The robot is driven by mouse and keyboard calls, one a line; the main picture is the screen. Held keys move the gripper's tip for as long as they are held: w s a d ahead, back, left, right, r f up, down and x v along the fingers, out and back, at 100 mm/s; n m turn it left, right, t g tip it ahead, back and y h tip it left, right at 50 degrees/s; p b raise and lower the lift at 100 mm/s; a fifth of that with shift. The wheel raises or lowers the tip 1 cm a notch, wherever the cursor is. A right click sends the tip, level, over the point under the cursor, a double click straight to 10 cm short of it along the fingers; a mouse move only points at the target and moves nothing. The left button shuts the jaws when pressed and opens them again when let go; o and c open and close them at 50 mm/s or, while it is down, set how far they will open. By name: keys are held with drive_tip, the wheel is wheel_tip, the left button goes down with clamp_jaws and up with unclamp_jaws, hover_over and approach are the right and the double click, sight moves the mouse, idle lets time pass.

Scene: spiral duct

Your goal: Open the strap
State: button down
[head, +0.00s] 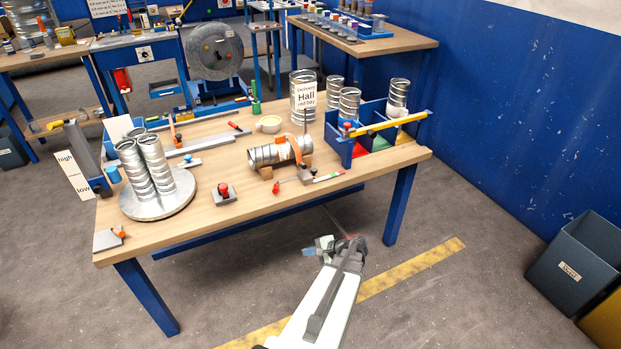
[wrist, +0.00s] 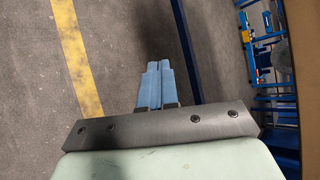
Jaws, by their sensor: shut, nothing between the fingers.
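A spiral duct (head: 270,154) lies on its side in a wooden cradle near the front of the workbench in the head view. An orange strap (head: 296,149) goes over the duct near its right end. Whether its fastening is closed is too small to tell. My gripper (head: 310,250) is off the bench, in front of its front edge, well apart from the strap. In the wrist view my gripper's blue fingers (wrist: 155,83) are together with nothing between them. The wrist view shows floor and bench legs, not the strap.
On the workbench (head: 225,220), a grey block with a red knob (head: 224,193) and a round plate with upright ducts (head: 160,207) stand to the left. A blue divided bin (head: 370,135) is to the right. The bench's front edge lies between gripper and duct.

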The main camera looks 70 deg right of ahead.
drive_tip(key=s+d+r+m+t+h, duration=0.1)
drive_tip(key=d+r+m+t+h, duration=0.4)
drive_tip(key=d+r+m+h, duration=0.85)
drive_tip(key=shift+w+d+r+m+y, duration=0.4)
drive_tip(key=shift+w+d+r, duration=0.3)
drive_tip(key=shift+w+d, duration=0.5)
drive_tip(key=shift+w+d+r+m+y, duration=0.25)
drive_tip(key=shift+w+d+r+m, duration=0.25)
drive_tip(key=shift+w+d+r, duration=0.65)
drive_tip(key=shift+w+d+r+m+y, duration=0.4)
drive_tip(key=shift+w+d, duration=0.55)
drive_tip(key=shift+w, duration=0.5)
